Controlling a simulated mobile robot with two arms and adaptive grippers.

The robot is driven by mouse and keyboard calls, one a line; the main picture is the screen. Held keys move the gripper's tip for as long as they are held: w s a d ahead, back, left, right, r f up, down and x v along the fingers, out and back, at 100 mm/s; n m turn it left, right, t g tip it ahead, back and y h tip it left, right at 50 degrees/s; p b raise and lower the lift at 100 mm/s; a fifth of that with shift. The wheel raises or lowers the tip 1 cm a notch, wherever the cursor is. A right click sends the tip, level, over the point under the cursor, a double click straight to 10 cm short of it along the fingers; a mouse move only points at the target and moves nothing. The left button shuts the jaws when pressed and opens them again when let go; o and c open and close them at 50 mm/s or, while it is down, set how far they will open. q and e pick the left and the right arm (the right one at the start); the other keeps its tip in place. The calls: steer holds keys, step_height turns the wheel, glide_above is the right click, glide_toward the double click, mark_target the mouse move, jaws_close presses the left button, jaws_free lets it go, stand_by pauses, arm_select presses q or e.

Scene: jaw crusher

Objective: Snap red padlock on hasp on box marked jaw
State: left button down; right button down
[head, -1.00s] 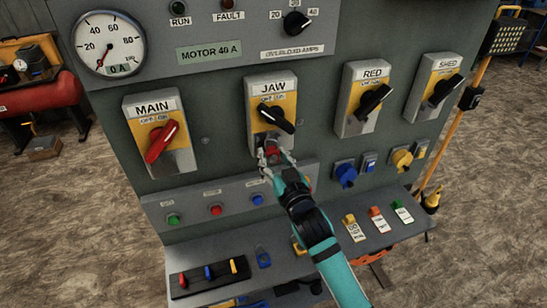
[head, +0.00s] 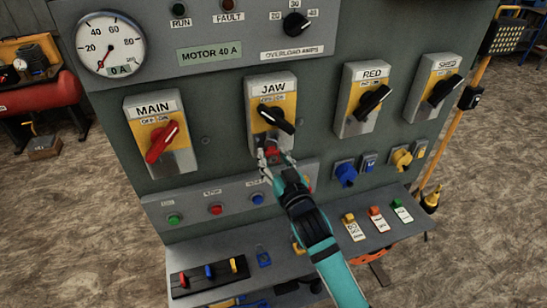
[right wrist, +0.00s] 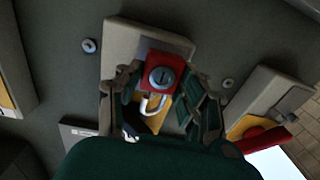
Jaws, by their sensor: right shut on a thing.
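The box marked JAW (head: 272,98) is on the panel between the MAIN and RED boxes, with a black rotary handle on a yellow plate. My right gripper (head: 273,153) is at the lower edge of this box, shut on the red padlock (head: 272,150). In the right wrist view the red padlock (right wrist: 161,73) sits between the fingers (right wrist: 160,92), with its pale shackle toward the box's yellow plate. The hasp is hidden behind the padlock and fingers. I cannot tell whether the shackle is through it or closed. My left gripper is not in view.
Boxes marked MAIN (head: 160,133), RED (head: 362,98) and SHED (head: 434,92) flank the JAW box. Below are a push-button strip (head: 187,211) and a shelf (head: 330,251) with several tags.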

steer(key=shift+w+a, duration=0.15)
steer(key=shift+w, duration=0.3)
steer(key=shift+s, duration=0.45)
steer(key=shift+d, duration=0.2)
